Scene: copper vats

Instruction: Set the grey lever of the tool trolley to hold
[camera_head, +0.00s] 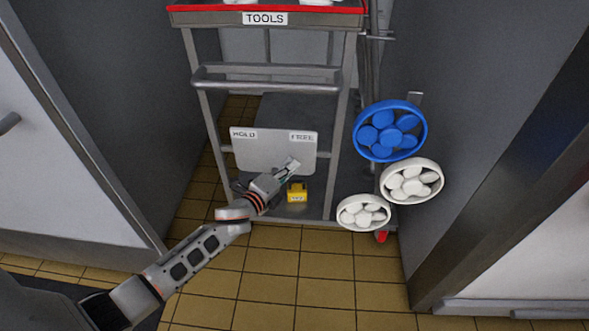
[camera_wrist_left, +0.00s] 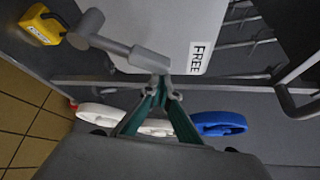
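The tool trolley (camera_head: 352,100) stands ahead with a red-edged top labelled TOOLS. Low on it is a light grey plate (camera_head: 262,150), with HOLD at its upper left and FREE at its upper right. The grey lever (camera_head: 292,164) points up and right, toward FREE. In the left wrist view the lever (camera_wrist_left: 122,50) runs from a round hub to a thicker end near the FREE label (camera_wrist_left: 199,58). My left gripper (camera_wrist_left: 163,82) has its fingertips together at the lever's end; I cannot tell if they touch it. My right gripper is not in view.
A yellow labelled block (camera_head: 297,193) sits just below the lever. A blue round holder (camera_head: 426,133) and two white ones (camera_head: 440,187) with discs hang right of the trolley. Grey walls stand close on both sides. The tiled floor in front is clear.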

